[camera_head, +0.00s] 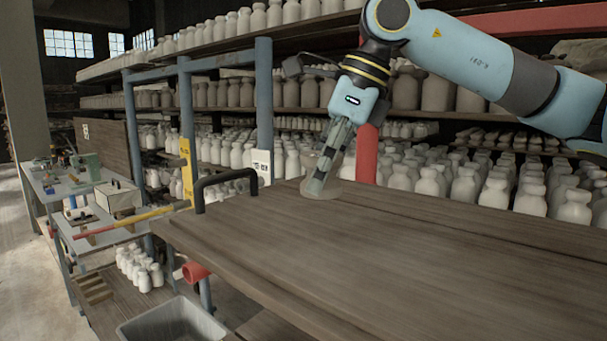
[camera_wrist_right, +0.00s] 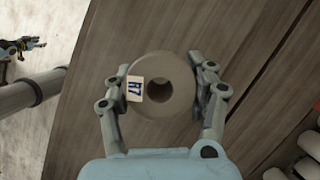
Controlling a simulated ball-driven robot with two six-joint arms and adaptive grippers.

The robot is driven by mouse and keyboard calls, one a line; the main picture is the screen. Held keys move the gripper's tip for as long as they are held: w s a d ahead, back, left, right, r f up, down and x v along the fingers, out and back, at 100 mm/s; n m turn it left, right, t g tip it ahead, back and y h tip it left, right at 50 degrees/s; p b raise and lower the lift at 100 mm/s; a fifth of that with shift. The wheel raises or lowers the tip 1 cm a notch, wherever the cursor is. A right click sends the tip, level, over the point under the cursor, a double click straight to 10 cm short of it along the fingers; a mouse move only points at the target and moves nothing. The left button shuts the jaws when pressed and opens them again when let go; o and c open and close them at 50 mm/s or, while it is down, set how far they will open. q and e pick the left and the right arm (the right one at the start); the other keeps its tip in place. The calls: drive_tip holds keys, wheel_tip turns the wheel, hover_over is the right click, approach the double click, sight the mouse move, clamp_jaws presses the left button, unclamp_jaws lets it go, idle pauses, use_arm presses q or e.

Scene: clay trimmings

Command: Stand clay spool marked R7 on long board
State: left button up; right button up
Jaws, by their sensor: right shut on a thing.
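The clay spool marked R7 (camera_wrist_right: 178,98) is a grey-brown ring with a central hole, seen end-on in the right wrist view. Its pale label with dark blue R7 faces the camera. My right gripper (camera_wrist_right: 160,84) is shut on it, one finger each side. In the head view the gripper (camera_head: 318,186) slants down and the spool (camera_head: 321,192) is at its tips, by the far left part of the long board (camera_head: 400,250). I cannot tell whether its underside touches the wood. A small dark jointed thing (camera_wrist_right: 20,46) in the wrist view may be my left gripper; its jaws are unclear.
Shelves of pale clay bottles (camera_head: 490,190) stand behind the board. A black handle-like bar (camera_head: 224,180) rises at its left end, and a red post (camera_head: 367,153) stands behind the gripper. A grey bin (camera_head: 172,325) sits lower left. The board's front and right are bare.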

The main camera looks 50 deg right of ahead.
sight(302, 193)
drive_tip(key=shift+w+a+f+p, duration=0.6)
drive_tip(key=shift+w+a+f, duration=0.15)
drive_tip(key=shift+w+a, duration=0.25)
wheel_tip(302, 193, down, 3)
drive_tip(key=shift+f+p, duration=0.1)
drive_tip(key=shift+p, duration=0.65)
drive_tip(key=shift+d+f, duration=0.1)
drive_tip(key=shift+f, duration=0.25)
use_arm(q)
wheel_tip(302, 193, up, 4)
drive_tip(key=shift+f, duration=0.1)
use_arm(e)
drive_tip(key=shift+f, duration=0.1)
drive_tip(key=shift+f, duration=0.1)
use_arm(q)
drive_tip(key=shift+f, duration=0.15)
use_arm(e)
drive_tip(key=o, duration=1.4)
